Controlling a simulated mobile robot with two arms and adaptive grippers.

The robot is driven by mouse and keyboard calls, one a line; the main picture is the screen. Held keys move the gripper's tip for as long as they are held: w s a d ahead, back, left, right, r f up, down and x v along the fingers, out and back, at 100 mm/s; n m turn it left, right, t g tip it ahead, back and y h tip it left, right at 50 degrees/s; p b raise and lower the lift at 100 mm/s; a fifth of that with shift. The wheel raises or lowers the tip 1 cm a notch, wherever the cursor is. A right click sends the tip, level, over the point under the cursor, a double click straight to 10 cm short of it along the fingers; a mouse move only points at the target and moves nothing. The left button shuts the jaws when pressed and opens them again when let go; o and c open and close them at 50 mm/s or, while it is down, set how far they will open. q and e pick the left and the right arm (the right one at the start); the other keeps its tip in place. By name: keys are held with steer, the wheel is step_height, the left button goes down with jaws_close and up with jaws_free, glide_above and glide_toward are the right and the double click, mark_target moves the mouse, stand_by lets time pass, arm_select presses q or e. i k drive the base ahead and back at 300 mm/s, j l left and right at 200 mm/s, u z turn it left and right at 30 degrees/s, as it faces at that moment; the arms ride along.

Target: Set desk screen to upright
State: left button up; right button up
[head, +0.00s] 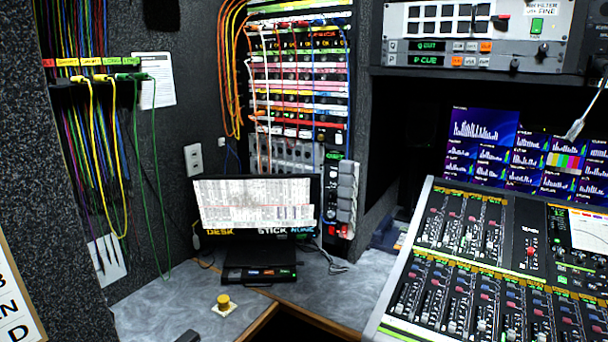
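The desk screen (256,205) stands on the grey desk in the corner, in the middle of the head view. Its display is lit with a white chart crossed by a red line, and its lower edge reads "DESK" and "STICK NONE". It looks tilted back a little, but I cannot tell the exact angle. Its dark base (259,274) rests on the desk, with small lit labels along it.
A yellow knob (223,301) sits on the desk (165,300) in front of the screen. A mixing console (490,270) fills the right. A patch panel (300,85) with cables rises behind the screen. Green and yellow cables (125,150) hang at left. Bare desk lies left of the base.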

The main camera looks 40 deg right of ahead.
mark_target(244, 206)
steer(key=z, duration=1.1)
